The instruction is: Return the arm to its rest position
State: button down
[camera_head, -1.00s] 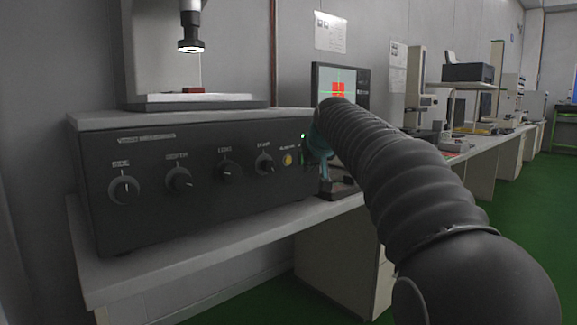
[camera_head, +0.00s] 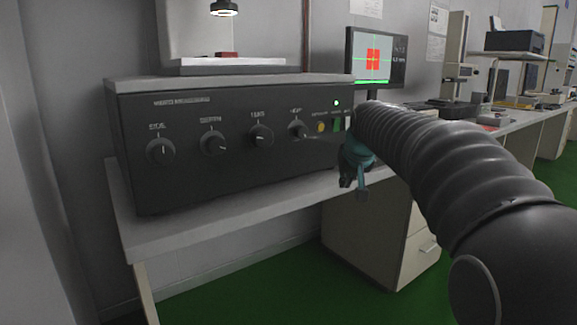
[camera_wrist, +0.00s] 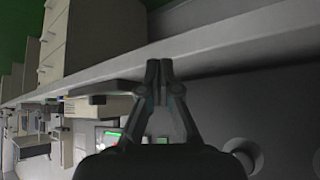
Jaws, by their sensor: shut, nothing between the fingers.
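My arm, in a dark ribbed sleeve, reaches in from the lower right of the head view. My gripper (camera_head: 352,182) hangs at its end, just in front of the right end of the dark control box, near the table edge. In the wrist view my gripper (camera_wrist: 158,70) shows its two fingers shut together with nothing between them. The control box (camera_head: 230,150) has a row of several knobs, a yellow button (camera_head: 320,127) and a lit green lamp (camera_head: 337,102).
The box stands on a light bench (camera_head: 170,232). A monitor (camera_head: 375,60) with a red square stands behind it. A drawer cabinet (camera_head: 370,235) is under the bench. A small red block (camera_head: 228,54) lies on the stage above the box. Green floor is open in front.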

jog(key=s+f+g+p, duration=0.1)
jog(key=s+f, duration=0.3)
jog(key=s, duration=0.8)
jog(key=s+f+p, duration=0.2)
jog(key=s+f, duration=0.1)
jog(key=s, duration=1)
jog(key=s+f+g+p, duration=0.1)
jog(key=s+f, duration=0.3)
jog(key=s, duration=0.9)
jog(key=shift+s+a+f+g, duration=0.15)
jog(key=shift+s+f+g, duration=0.1)
jog(key=shift+f+g, duration=0.05)
